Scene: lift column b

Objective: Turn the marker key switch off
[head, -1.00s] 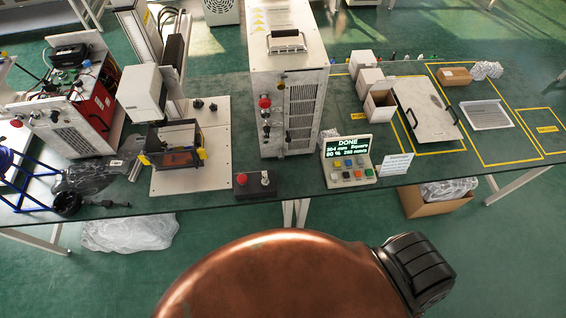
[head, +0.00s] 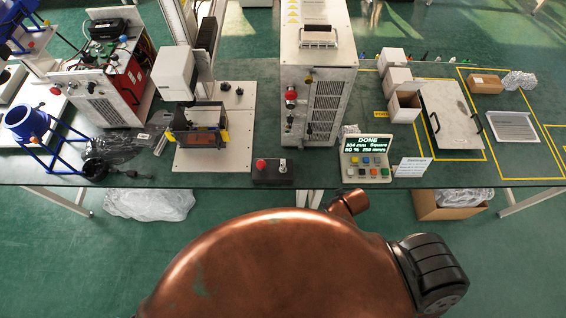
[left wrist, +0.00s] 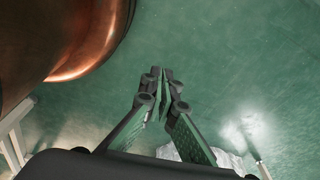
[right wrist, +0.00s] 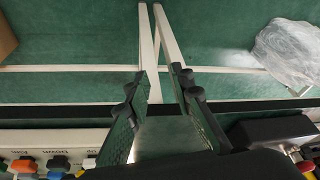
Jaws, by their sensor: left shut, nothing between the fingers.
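The marker cabinet (head: 318,95) is the tall white unit at the middle of the table in the head view. Its narrow front strip carries a red button (head: 291,95) and small dark knobs (head: 290,120); which one is the key switch is too small to tell. My left gripper (left wrist: 165,76) is shut and empty over the green floor in the left wrist view, apart from any object. My right gripper (right wrist: 157,82) has its fingers apart, with nothing between them, near the table's front edge in the right wrist view. Neither gripper shows in the head view.
A black box with a red button (head: 272,171) and a control panel with a lit screen (head: 367,160) stand near the front edge. Left is a vise-like fixture (head: 200,127) on a white plate. Open white boxes (head: 403,106) and a flat panel (head: 452,120) lie right.

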